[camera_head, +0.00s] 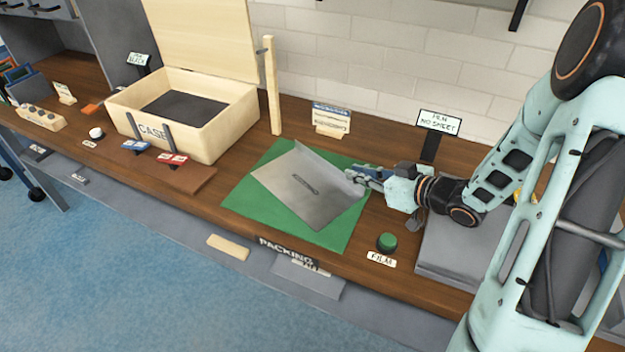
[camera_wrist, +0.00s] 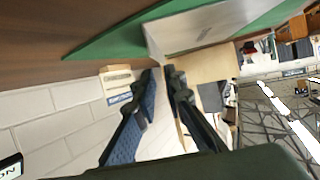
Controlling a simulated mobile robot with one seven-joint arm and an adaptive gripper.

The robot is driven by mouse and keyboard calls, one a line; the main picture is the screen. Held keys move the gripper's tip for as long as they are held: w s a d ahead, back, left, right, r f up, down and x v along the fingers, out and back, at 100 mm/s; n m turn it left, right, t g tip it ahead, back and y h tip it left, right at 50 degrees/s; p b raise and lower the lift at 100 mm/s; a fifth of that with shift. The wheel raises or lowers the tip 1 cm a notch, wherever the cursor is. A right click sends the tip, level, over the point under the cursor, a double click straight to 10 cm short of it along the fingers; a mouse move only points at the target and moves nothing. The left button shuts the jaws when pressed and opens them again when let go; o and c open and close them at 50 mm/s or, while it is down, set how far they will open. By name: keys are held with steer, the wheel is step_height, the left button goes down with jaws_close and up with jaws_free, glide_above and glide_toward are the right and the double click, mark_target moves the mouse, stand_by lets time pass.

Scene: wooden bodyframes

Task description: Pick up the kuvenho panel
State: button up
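The kuvenho panel is a grey sheet-metal panel (camera_head: 308,190) with a bent-up flange along its far edge and a small dark marking in its middle. It lies at an angle over a green mat (camera_head: 262,208); I cannot tell whether it touches the mat everywhere. In the wrist view the panel (camera_wrist: 205,30) shows at the top. My gripper (camera_head: 352,175) is at the right end of the flange. In the wrist view my gripper's fingertips (camera_wrist: 162,73) are close together, with the flange's end between them. The exact contact is partly hidden by the fingers.
An open wooden case (camera_head: 215,125) stands to the left, its lid raised, beside an upright wooden post (camera_head: 271,85). A small sign holder (camera_head: 331,121) stands behind the mat. A green button (camera_head: 387,242) and grey sheets (camera_head: 450,250) are to the right.

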mark_target(331, 166)
steer(key=b+x, duration=0.1)
steer(key=x, duration=0.9)
steer(key=shift+s, duration=0.15)
jaws_close()
steer(key=shift+r, duration=0.15)
steer(key=shift+r, duration=0.55)
step_height(331, 166, up, 3)
steer(key=shift+d+f+p, duration=0.15)
steer(key=shift+d+p, duration=0.05)
steer(key=shift+p, duration=0.3)
steer(key=a+r+p+v, duration=0.1)
steer(key=v, duration=0.7)
steer(key=a+r+p+v, duration=0.1)
steer(key=r+p+v, duration=0.1)
steer(key=v, duration=0.6)
steer(key=shift+s, duration=0.3)
